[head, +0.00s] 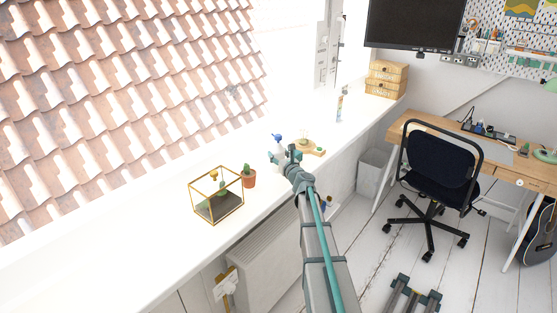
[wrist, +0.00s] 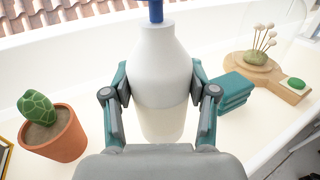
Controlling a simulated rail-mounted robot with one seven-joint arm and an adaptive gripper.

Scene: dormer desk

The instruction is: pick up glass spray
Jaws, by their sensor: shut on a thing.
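The glass spray (wrist: 160,60) is a white bottle with a blue top, upright in the middle of the wrist view. In the head view its blue top (head: 277,136) shows above the white windowsill. My gripper (wrist: 161,88) is shut on the bottle, with one finger on each side of its body. The top edge of the blue head is cut off in the wrist view. The bottle's base is hidden behind my gripper, so I cannot tell whether it touches the sill.
A potted cactus (wrist: 53,130) stands to the left, beside a gold-framed terrarium (head: 217,197). Folded teal cloths (wrist: 234,91) lie close on the right. A wooden board (wrist: 268,72) with a clear dome is farther right. The sill (head: 120,270) has free room at the left.

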